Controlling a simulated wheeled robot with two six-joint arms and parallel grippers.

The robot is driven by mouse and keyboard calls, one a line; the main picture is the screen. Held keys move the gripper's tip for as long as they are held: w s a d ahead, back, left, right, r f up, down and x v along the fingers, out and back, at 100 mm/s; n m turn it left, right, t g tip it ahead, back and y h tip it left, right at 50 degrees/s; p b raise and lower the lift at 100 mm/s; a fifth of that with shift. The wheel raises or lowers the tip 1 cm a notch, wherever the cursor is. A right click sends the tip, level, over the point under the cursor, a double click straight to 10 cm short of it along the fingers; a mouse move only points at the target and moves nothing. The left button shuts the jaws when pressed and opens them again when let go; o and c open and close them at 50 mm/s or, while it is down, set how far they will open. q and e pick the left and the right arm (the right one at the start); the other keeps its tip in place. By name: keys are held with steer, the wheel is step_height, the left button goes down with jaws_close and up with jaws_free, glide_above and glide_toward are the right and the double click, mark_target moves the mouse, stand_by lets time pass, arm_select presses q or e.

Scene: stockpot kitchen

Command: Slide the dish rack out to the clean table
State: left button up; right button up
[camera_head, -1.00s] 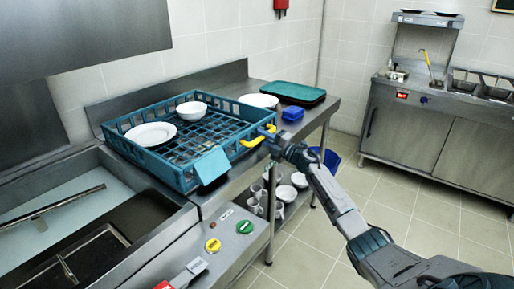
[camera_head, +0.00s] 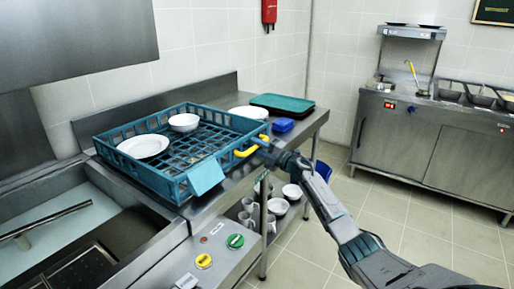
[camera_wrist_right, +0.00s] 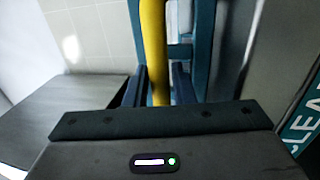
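The teal dish rack (camera_head: 176,179) rests on the steel counter beside the sink, holding a white plate (camera_head: 143,145) and a white bowl (camera_head: 184,122). A light blue card (camera_head: 206,178) hangs on its front side. My right gripper (camera_head: 262,146) is at the yellow handle (camera_head: 246,151) on the rack's right end. In the right wrist view the yellow handle (camera_wrist_right: 154,45) runs between the two fingers (camera_wrist_right: 158,85), which close around it. The teal rack frame (camera_wrist_right: 204,45) shows just beyond. My left gripper is not in view.
Right of the rack, the steel table (camera_head: 309,121) carries a white plate stack (camera_head: 247,112), dark green trays (camera_head: 282,103) and a blue box (camera_head: 283,125). Bowls and mugs sit on the shelf below. A sink (camera_head: 60,215) lies at left. Floor at right is open.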

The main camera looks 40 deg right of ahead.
steer(key=shift+s, duration=0.2)
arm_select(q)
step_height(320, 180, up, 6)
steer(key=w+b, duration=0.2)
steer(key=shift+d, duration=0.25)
arm_select(e)
steer(key=v, duration=1)
steer(key=shift+s, duration=0.2)
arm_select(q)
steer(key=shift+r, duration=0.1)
arm_select(e)
steer(key=shift+d+f, duration=0.1)
steer(key=shift+f, duration=0.05)
